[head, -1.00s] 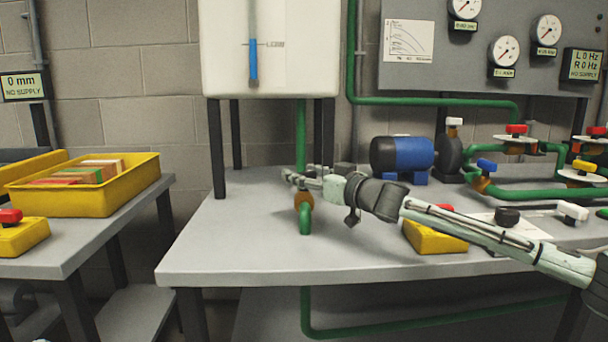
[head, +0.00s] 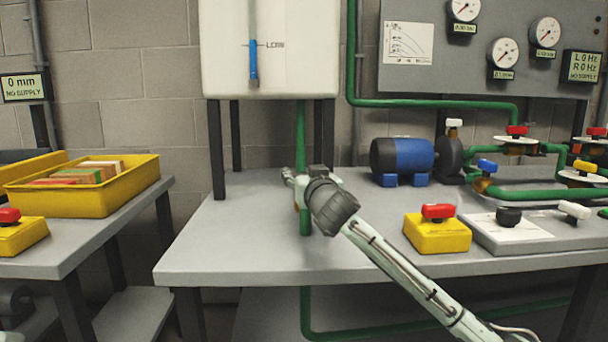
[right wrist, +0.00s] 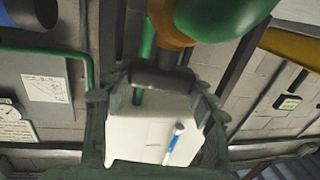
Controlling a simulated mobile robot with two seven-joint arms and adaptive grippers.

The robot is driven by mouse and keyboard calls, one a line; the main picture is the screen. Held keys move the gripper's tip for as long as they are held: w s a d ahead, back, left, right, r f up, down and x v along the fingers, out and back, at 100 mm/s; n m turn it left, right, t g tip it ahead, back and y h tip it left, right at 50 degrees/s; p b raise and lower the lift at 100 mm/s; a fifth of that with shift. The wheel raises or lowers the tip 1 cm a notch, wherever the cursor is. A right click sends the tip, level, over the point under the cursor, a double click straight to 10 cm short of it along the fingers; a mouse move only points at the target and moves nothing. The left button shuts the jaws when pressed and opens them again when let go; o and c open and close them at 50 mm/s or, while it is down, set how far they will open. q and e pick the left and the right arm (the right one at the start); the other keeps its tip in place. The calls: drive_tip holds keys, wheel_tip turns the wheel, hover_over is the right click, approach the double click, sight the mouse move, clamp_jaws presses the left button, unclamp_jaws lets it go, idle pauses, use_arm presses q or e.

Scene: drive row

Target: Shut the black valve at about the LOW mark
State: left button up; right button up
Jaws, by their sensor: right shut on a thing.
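The black valve handle (right wrist: 160,78) shows between the fingers of my right gripper (right wrist: 155,95) in the right wrist view. The valve's orange body (right wrist: 165,22) and the green pipe are just beyond it. In the head view my right gripper (head: 303,186) is at the valve under the white tank (head: 300,50), and my wrist hides most of the valve there. It is shut on the handle. The tank's level tube (head: 253,65) has a blue column whose top is close to the LOW mark (head: 272,44). My left gripper is not in view.
A blue motor pump (head: 408,155) and a yellow box with a red knob (head: 437,235) stand to the right on the grey bench (head: 230,250). A yellow tray (head: 105,200) sits on the left table. The bench left of the valve is clear.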

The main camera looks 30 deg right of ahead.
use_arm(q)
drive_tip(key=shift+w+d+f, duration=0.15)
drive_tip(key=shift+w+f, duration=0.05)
use_arm(e)
drive_tip(key=shift+m+g+h, duration=0.7)
drive_tip(key=shift+m+h, duration=0.3)
drive_tip(key=shift+h, duration=0.4)
drive_tip(key=o, duration=1.2)
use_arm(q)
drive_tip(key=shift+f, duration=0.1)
use_arm(e)
drive_tip(key=shift+s, duration=0.1)
drive_tip(key=v, duration=1.2)
